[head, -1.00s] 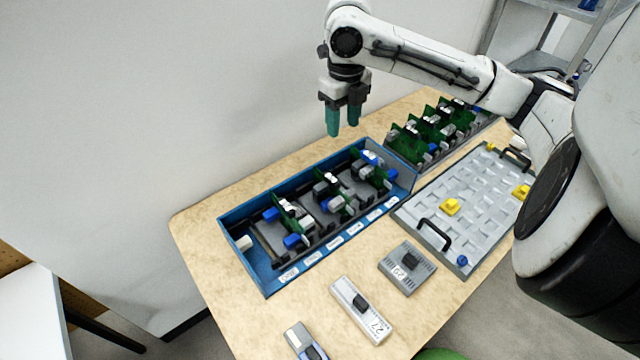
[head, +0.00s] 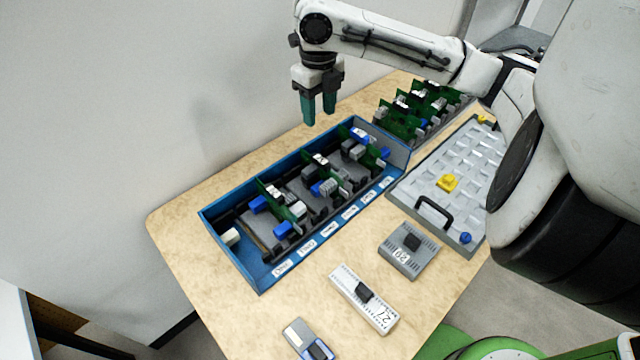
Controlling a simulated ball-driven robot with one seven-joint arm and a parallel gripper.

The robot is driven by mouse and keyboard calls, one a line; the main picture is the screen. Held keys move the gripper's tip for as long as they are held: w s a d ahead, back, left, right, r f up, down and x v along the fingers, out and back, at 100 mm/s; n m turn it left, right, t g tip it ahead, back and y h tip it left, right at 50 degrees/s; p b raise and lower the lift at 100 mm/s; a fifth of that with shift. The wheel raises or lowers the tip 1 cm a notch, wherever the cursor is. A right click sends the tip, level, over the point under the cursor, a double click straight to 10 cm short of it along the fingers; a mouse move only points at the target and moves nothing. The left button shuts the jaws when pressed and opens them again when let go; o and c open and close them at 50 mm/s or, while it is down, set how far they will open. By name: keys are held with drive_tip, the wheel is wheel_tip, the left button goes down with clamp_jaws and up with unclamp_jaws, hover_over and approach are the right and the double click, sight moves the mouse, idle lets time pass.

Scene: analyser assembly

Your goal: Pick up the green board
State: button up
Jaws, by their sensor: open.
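Several green boards stand upright in two places. In the blue open box, one green board (head: 281,203) stands at the left, another (head: 333,175) in the middle and another (head: 367,146) at the right. More green boards (head: 418,105) stand in a rack behind the box to the right. I cannot tell which one the task means. My gripper (head: 317,122) points down with its two teal fingers apart. It is empty and appears above the back edge of the blue box (head: 322,258), touching nothing.
A grey panel (head: 467,183) with a black handle and yellow knobs lies on the right of the wooden table (head: 190,262). A grey module (head: 411,250), a white module (head: 365,300) and a small grey-blue device (head: 305,338) lie in front. A wall stands behind.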

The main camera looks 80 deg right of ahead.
drive_tip(key=b, duration=0.3)
approach(322, 160)
wheel_tip(322, 160, down, 9)
drive_tip(key=shift+d+f+p, duration=0.1)
drive_tip(key=shift+p, duration=0.45)
clamp_jaws()
idle(0.3)
